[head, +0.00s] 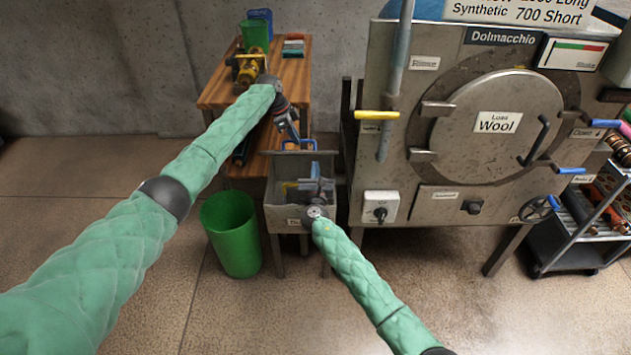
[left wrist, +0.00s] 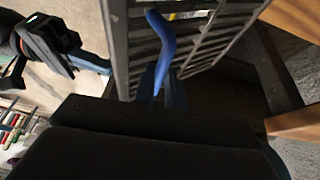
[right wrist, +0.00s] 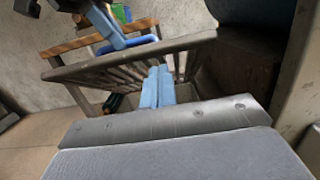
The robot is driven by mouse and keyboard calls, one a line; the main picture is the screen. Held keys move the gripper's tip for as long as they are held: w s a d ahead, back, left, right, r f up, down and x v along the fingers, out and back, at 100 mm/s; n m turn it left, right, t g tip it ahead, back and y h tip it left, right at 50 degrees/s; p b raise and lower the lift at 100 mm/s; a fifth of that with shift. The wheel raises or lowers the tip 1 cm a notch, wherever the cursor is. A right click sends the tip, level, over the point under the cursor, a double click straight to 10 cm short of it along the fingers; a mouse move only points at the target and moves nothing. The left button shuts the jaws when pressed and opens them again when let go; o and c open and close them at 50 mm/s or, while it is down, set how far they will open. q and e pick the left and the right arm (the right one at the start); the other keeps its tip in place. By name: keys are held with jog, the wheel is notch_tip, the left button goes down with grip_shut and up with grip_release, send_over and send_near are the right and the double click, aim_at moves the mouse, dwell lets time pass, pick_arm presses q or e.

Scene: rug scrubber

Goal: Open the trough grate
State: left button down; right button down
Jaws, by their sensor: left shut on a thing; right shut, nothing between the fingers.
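The grey metal trough (head: 283,214) stands between the wooden bench and the large machine in the head view. Its slatted grate (right wrist: 95,68) is tilted up in the right wrist view, and its bars also show in the left wrist view (left wrist: 122,50). A blue handle (left wrist: 163,45) is on the grate's edge. My left gripper (head: 294,138) is shut on this handle at the trough's back. My right gripper (head: 318,188) is over the trough, shut and empty. Its fingers (right wrist: 157,85) point at the grate's bars; whether they touch is unclear.
A green bin (head: 231,235) stands left of the trough. The wooden bench (head: 222,92) holds a yellow tool (head: 248,68) and a green container (head: 255,36). The big steel machine (head: 400,190) is close on the right, with a tool cart (head: 572,262) beyond. Floor in front is clear.

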aim_at(316, 154)
pick_arm(q)
jog(key=shift+a+f, duration=0.15)
jog(key=shift+f, duration=0.2)
pick_arm(e)
jog(key=shift+w+r, duration=0.5)
jog(key=shift+r, duration=0.05)
jog(key=shift+w+r, duration=0.45)
jog(key=shift+r, duration=0.3)
pick_arm(q)
jog(key=shift+s+f, duration=0.1)
jog(key=shift+f, duration=0.1)
pick_arm(e)
jog(key=shift+w+d+r, duration=0.1)
jog(key=shift+w+r, duration=0.05)
jog(key=shift+r, duration=0.05)
pick_arm(q)
jog(key=c, duration=1.5)
grip_release()
